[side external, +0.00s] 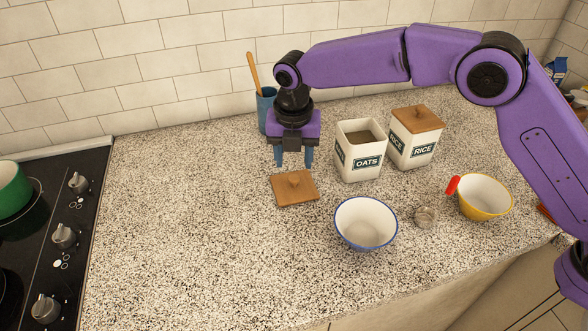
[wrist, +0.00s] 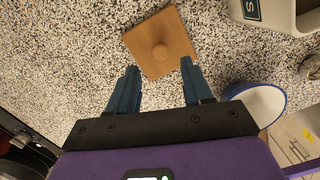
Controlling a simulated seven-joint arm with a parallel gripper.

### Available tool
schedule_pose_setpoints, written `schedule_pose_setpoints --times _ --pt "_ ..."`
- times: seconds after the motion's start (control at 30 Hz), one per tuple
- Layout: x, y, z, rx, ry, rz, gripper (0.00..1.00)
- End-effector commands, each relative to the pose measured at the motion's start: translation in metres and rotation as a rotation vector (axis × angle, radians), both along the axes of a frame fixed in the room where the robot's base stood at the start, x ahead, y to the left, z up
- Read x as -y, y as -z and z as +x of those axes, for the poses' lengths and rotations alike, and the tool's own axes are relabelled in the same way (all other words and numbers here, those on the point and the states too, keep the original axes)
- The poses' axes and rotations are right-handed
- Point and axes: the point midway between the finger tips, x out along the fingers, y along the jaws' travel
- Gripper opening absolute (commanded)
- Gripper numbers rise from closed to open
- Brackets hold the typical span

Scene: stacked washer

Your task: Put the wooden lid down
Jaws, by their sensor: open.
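The wooden lid (side external: 283,189), a flat square with a round knob, lies on the speckled counter to the front left of the OATS canister. It also shows in the wrist view (wrist: 171,53), beyond my fingertips. My gripper (side external: 293,160) is open and empty above the lid's far side, with its two blue fingers pointing down. In the wrist view my gripper (wrist: 160,75) has its fingers spread apart, with nothing between them. The OATS canister (side external: 358,172) stands lidless to the right of my gripper, and its dark contents show.
The RICE canister (side external: 414,144) wears a wooden lid. A blue-rimmed white bowl (side external: 365,223), a small glass dish (side external: 425,216) and a yellow bowl (side external: 485,198) stand in front. A blue utensil holder (side external: 265,108) is behind my gripper. The stove (side external: 60,230) is left; counter between is clear.

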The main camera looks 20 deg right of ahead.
Motion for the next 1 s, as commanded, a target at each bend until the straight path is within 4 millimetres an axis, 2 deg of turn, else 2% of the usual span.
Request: schedule_pose_setpoints --times 0.1,0.3,0.47,0.77,0.87,1.0 --pt "-0.001 -0.024 -0.002 0.003 0.0 0.003 0.5" --pt "-0.003 -0.05 -0.006 0.002 -0.001 0.002 0.5" --pt "-0.003 -0.058 -0.007 0.0 -0.001 0.001 0.5" --pt "-0.001 -0.06 -0.008 -0.001 0.01 0.001 0.5" --pt "0.005 -0.065 -0.014 -0.001 0.056 0.01 0.5" --pt "0.024 -0.076 -0.036 -0.003 0.205 0.036 0.5"
